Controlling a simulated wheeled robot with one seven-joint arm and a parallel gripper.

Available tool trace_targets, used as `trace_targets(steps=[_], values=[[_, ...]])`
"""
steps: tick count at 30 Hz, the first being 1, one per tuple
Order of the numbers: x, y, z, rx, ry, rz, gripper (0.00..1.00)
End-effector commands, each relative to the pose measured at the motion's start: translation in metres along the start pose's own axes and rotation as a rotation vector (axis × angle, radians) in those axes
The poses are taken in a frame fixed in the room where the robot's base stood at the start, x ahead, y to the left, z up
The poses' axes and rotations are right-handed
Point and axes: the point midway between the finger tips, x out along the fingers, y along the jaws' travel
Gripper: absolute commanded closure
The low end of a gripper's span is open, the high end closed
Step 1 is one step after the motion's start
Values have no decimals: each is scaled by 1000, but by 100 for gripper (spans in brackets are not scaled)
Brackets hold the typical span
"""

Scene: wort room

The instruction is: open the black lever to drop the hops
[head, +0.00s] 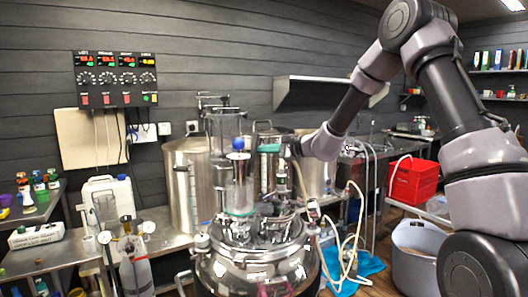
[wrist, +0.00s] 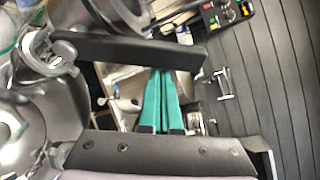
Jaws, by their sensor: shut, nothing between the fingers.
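The black lever (wrist: 130,48) crosses the upper part of the wrist view as a flat bar, fixed to a metal pivot at its left end. My gripper (wrist: 164,74) has two green fingers lying together, shut and empty. The fingertips end at the lever's lower edge in the picture, toward its free right end; I cannot tell whether they touch it. In the head view my gripper (head: 262,148) is above the steel kettle (head: 255,270), beside the clear upright cylinder (head: 239,195) with a blue knob. I cannot make out the lever there, and no hops can be made out.
Steel tanks (head: 186,190) stand behind the kettle. Pale hoses (head: 352,225) hang at its right, near a red crate (head: 413,180) and a grey tub (head: 418,240). A control panel (head: 116,78) is on the dark wall. Bottles crowd the left bench.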

Motion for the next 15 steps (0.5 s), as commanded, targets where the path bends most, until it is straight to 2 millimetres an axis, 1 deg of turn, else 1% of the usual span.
trace_targets(steps=[15], values=[[-2,-1,6,-51,-1,-18,100]])
